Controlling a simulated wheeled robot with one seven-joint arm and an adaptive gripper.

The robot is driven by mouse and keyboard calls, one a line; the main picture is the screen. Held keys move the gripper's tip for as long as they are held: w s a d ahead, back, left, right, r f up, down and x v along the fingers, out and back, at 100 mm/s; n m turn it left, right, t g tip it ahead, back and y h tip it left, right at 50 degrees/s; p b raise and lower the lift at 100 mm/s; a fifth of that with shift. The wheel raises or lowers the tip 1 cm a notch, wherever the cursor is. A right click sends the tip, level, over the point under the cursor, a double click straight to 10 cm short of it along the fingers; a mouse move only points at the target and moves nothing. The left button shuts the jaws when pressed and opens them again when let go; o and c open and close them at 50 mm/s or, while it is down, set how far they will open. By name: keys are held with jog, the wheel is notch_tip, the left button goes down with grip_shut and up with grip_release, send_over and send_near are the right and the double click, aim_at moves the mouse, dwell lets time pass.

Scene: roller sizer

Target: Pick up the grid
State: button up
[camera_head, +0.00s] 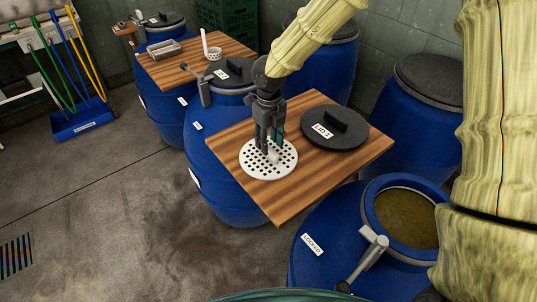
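The grid, a round white disc full of dark holes (250,168), lies flat on a wooden board in the middle of the view. My gripper (269,150) points down right over the grid, its dark fingers at or just above the disc's middle. A small pale shape shows by the fingertips, perhaps a knob on the grid. The fingers hide part of the disc. I cannot tell whether they touch it or hold anything.
The wooden board (290,204) rests on a blue barrel (226,190). An open blue barrel labelled "LOCKED" (325,220) stands at front right. Another board (166,73) holds a tray and ladle.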

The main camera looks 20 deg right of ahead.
jog(key=shift+w+f, duration=0.2)
jog(key=shift+f, duration=1.8)
jog(key=shift+f+p, duration=0.15)
jog(key=shift+p, duration=0.2)
grip_shut()
